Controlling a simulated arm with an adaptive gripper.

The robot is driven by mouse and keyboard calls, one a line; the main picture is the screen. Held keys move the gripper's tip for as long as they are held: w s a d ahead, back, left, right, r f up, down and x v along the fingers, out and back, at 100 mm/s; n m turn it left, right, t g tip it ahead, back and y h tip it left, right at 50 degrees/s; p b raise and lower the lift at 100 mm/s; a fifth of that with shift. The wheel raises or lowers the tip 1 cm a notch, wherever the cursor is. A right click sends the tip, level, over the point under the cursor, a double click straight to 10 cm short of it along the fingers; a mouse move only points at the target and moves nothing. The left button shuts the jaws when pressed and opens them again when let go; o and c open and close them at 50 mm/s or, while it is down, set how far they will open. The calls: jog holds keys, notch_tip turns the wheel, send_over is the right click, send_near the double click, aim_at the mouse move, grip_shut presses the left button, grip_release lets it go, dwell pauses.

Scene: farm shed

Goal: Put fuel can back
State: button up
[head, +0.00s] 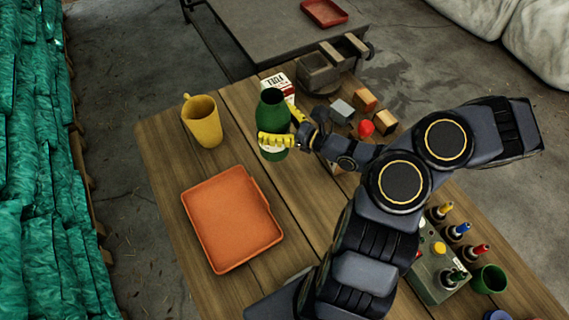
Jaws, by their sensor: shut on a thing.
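The bottle looks upright. I cannot tell whether its base touches the table.
A yellow mug (203,122) stands left of the bottle, and an empty orange tray (232,219) lies nearer. Small blocks (364,99) and a red item (366,128) sit right.

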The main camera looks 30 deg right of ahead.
jog(key=shift+s+d+r+m+t+h, duration=0.5)
jog(key=shift+s+d+r+m+h, duration=0.15)
jog(key=shift+s+d+h, duration=0.2)
jog(key=shift+f, duration=3.9)
jog(key=o, duration=1)
jog(key=shift+f, duration=0.15)
jog(key=shift+o, duration=0.2)
